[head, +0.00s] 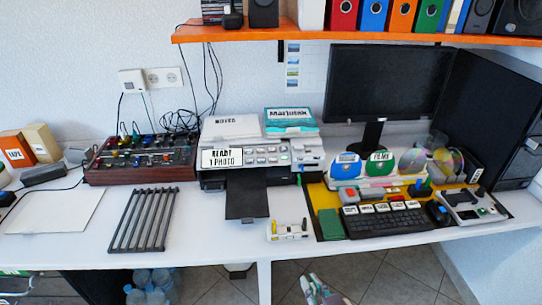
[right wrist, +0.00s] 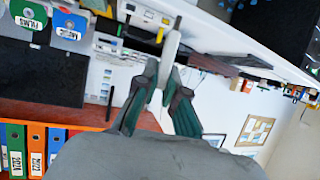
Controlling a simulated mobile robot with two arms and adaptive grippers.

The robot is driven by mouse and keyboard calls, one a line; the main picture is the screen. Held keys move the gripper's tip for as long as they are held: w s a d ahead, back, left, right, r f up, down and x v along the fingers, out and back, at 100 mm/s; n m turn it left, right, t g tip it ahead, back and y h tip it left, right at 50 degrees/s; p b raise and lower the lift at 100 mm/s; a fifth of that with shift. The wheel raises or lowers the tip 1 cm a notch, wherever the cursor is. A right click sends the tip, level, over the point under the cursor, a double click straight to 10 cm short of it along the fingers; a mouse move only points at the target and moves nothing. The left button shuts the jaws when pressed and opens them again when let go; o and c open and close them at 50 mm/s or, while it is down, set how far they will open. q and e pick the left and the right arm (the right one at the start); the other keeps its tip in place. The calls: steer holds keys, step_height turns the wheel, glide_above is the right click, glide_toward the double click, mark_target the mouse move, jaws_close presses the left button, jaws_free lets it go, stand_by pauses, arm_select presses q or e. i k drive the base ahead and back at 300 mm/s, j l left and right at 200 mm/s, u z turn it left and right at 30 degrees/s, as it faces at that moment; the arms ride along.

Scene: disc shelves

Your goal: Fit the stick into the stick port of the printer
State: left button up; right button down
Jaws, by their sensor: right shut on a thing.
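The printer (head: 262,153) stands at the back middle of the desk, with a "READY 1 PHOTO" display and a dark tray sticking out in front. My right gripper (head: 313,284) is low at the bottom of the head view, in front of the desk edge and well apart from the printer. In the right wrist view its fingers are shut on a pale, slim thing (right wrist: 172,45), seemingly the stick. I cannot make out the stick port. My left gripper is not in view.
A small white holder with yellow parts (head: 287,231) lies near the desk's front edge. A black keyboard (head: 385,222) and disc stands are to the right. A dark rack (head: 143,220) and a mixer (head: 140,158) are left. The orange shelf (head: 330,36) hangs above.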

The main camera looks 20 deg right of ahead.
mark_target(307, 157)
steer(key=i+l+u, duration=0.1)
steer(key=l+u, duration=1.1)
steer(key=i+l, duration=0.05)
steer(key=l, duration=0.05)
